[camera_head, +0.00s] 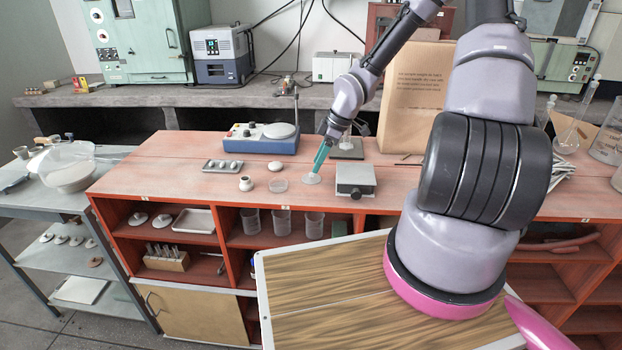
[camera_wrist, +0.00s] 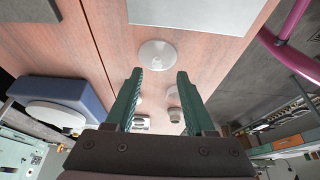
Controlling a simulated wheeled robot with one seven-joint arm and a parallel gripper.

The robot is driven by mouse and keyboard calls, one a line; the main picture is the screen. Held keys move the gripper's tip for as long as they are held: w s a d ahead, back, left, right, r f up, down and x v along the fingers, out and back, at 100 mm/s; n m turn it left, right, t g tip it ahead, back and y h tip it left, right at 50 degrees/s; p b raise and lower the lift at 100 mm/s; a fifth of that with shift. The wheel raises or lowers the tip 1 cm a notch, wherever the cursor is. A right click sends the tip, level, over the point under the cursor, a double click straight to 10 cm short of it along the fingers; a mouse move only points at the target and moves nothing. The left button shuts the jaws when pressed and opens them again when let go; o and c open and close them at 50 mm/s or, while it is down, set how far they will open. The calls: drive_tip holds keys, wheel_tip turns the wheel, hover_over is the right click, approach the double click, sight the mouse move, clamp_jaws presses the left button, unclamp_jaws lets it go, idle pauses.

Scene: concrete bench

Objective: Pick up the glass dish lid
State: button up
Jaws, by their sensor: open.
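The glass dish lid (camera_head: 312,179) is a small, clear, shallow disc lying on the red-brown bench top. It shows in the wrist view (camera_wrist: 158,54) as a pale round disc with a small central spot. My gripper (camera_head: 318,168) points down at a slant, its green fingers close above the lid. In the wrist view my gripper (camera_wrist: 160,73) is open, with nothing between its fingertips, and the lid appears just beyond them, centred on the gap. I cannot tell the exact height between fingertips and lid.
A white round piece (camera_head: 278,186) and a small jar (camera_head: 246,183) stand left of the lid. A grey box (camera_head: 355,180) stands close on the right. Bare bench top lies around the lid.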

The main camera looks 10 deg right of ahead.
sight(311, 173)
drive_tip(key=x, duration=0.4)
drive_tip(key=shift+w+d+f, duration=0.1)
drive_tip(key=shift+w, duration=0.1)
clamp_jaws()
